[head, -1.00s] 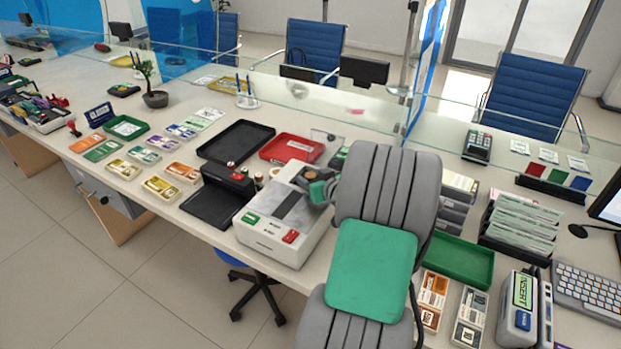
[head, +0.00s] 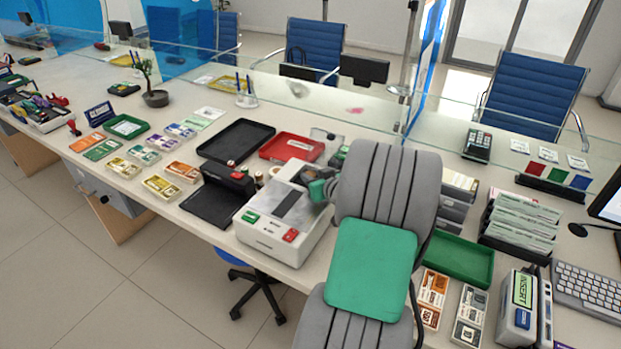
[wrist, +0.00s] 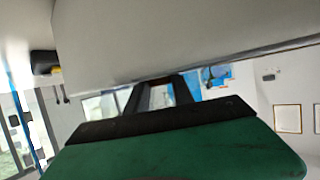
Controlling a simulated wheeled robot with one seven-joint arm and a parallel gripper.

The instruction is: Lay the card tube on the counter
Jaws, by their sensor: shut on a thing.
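My gripper shows in the head view as a dark green end (head: 318,190) low over the right side of the white machine, partly hidden behind my grey arm. In the wrist view its two black fingers (wrist: 160,90) reach up to a large pale surface that fills the top of the picture. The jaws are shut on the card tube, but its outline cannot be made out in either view. The counter (head: 285,112) runs across the head view, and its part behind my arm is hidden.
The white machine (head: 262,238) stands beside my gripper at the counter's front edge. A red tray (head: 318,150), a black tray (head: 213,153) and a black stand (head: 208,212) are close by. A green tray (head: 490,262) is right of my arm. A glass screen (head: 460,125) runs behind.

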